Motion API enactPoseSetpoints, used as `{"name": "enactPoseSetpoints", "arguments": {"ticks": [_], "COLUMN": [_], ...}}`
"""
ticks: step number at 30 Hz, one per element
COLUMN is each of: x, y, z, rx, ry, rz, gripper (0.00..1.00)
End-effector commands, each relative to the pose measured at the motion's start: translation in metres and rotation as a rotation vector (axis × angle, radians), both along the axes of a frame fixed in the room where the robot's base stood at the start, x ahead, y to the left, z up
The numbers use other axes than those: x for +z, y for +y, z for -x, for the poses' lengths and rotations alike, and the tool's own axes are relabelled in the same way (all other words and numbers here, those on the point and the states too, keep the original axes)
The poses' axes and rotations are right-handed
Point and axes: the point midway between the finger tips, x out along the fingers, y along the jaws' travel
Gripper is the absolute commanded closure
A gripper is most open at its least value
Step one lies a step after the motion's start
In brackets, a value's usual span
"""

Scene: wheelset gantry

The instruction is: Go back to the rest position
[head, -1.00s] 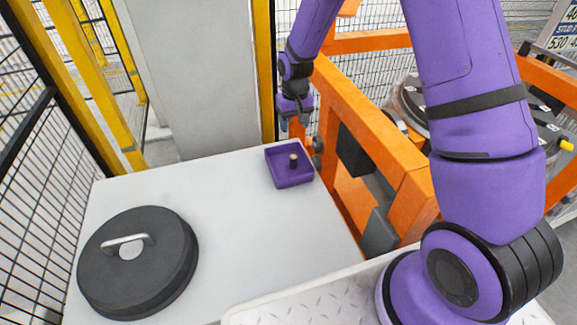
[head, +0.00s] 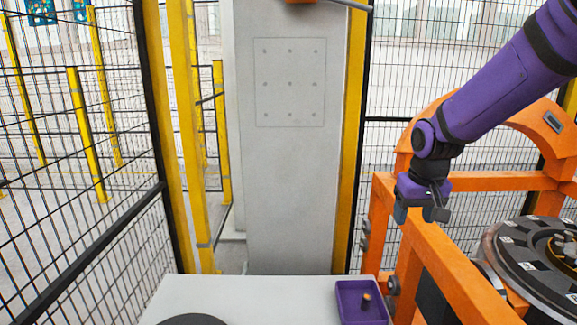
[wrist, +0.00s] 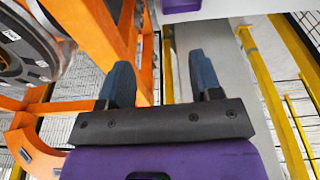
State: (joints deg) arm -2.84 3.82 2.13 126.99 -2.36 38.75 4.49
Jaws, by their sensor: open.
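My gripper (head: 421,214) is at the end of my purple arm, in the right half of the head view, in front of the orange frame. Its two fingers stand apart with nothing between them. In the wrist view my gripper (wrist: 161,84) also shows open and empty, with two dark blue-grey fingers. No rest position is marked in these views.
A purple tray (head: 345,307) with a small dark peg (head: 366,299) stands on the white table (head: 240,294). A dark round lid (head: 192,321) is cut off below. The orange frame (head: 462,270), a grey column (head: 290,180) and mesh fencing (head: 90,200) stand around.

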Motion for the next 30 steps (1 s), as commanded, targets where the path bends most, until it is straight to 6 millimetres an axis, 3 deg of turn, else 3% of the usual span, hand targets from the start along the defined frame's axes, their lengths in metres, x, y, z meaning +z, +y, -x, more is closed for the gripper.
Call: {"name": "enactPoseSetpoints", "arguments": {"ticks": [1, 6, 15, 24, 30], "x": [0.015, 0.052, 0.097, 0.116, 0.117], "y": [-0.003, -0.011, -0.023, -0.030, -0.032], "z": [0.012, 0.054, 0.132, 0.208, 0.238], "rx": [-0.003, -0.010, -0.025, -0.033, -0.036], "ry": [-0.022, -0.071, -0.157, -0.241, -0.272], "rz": [0.000, -0.002, -0.009, -0.017, -0.021], "gripper": [0.41, 0.41, 0.41, 0.41, 0.41]}}
